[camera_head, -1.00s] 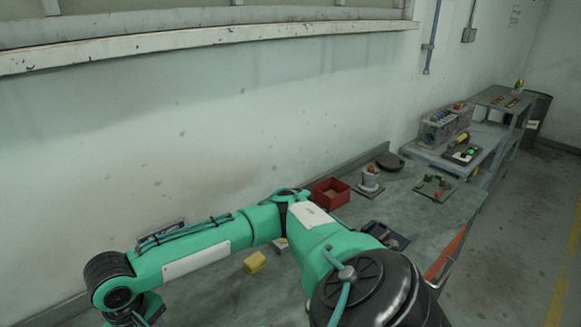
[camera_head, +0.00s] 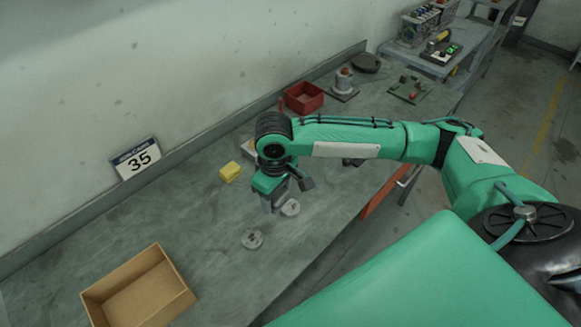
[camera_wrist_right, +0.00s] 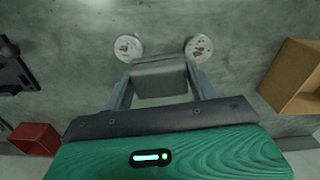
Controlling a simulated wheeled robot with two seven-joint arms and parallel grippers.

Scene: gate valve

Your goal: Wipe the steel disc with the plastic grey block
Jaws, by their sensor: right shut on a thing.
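My right gripper (camera_head: 276,203) points down over the bench and is shut on a grey block (camera_wrist_right: 160,82), which spans between its fingers in the right wrist view. Two pale round discs with dark marks lie flat on the bench. One disc (camera_head: 291,207) is right beside the gripper; it also shows upper left in the wrist view (camera_wrist_right: 127,47). The other disc (camera_head: 252,239) lies nearer the cardboard box, also in the wrist view (camera_wrist_right: 199,47). Which one is the steel disc I cannot tell. Whether the block touches a disc is unclear. My left gripper is not in view.
An open cardboard box (camera_head: 107,297) stands at the front left. A yellow block (camera_head: 230,172) lies behind the gripper. A red bin (camera_head: 304,92), a pedestal fixture (camera_head: 344,81) and a plate with parts (camera_head: 411,91) stand farther back. Bench around the discs is clear.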

